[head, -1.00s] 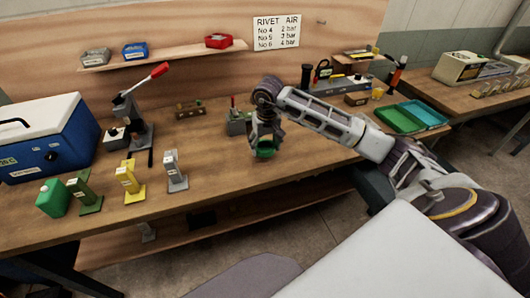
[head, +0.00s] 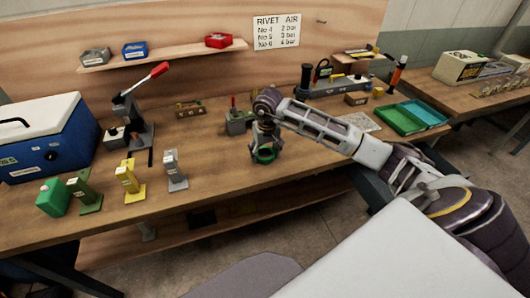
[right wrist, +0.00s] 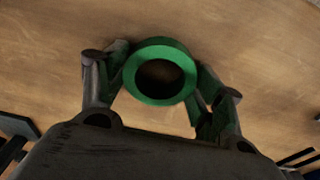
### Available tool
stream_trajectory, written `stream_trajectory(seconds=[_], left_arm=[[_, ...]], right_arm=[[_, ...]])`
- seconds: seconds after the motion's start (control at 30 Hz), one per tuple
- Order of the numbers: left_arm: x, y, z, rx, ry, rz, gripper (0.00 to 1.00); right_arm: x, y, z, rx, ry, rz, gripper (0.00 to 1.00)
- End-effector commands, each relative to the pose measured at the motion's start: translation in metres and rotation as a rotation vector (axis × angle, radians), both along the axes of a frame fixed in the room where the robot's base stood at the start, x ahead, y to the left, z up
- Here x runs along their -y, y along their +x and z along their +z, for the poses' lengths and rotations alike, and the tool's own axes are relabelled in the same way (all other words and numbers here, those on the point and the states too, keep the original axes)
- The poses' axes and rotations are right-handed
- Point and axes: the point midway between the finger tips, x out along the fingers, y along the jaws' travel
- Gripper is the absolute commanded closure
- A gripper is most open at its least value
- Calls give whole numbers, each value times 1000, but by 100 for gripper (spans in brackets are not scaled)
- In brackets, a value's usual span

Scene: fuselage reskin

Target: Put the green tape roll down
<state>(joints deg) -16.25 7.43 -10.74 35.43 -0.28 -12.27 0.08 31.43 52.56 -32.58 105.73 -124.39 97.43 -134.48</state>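The green tape roll (head: 265,160) is at my right gripper (head: 265,147), over the front part of the wooden workbench (head: 225,170). In the right wrist view the roll (right wrist: 160,98) is a green ring with an open hole, lying between the two fingers of the gripper (right wrist: 162,70). Both fingers appear to press on its sides. Bare wood shows behind it. The roll is at or very close to the bench top; I cannot tell whether it touches. My left gripper is not in view.
A grey block with a red part (head: 236,122) stands just left of my gripper. Grey (head: 174,172), yellow (head: 129,178) and green (head: 83,192) tools, a lever press (head: 133,115) and a blue cooler (head: 45,145) stand further left. Green trays (head: 402,118) lie right. Bench around the roll is clear.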

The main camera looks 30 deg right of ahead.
Motion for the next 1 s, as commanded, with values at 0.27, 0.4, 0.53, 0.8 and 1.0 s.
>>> stream_trajectory(seconds=[0.27, 0.4, 0.53, 0.8, 1.0], left_arm=[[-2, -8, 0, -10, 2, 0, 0], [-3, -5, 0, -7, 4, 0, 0], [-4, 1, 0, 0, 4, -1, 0], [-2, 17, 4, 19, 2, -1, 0], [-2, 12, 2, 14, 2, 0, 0]], right_arm=[[0, 0, 0, 0, 0, 0, 11], [0, 0, 0, 0, 0, 0, 11], [0, 0, 0, 0, 0, 0, 11], [0, 0, 9, 2, 0, 0, 11], [0, -3, 33, 3, -2, 0, 11]])
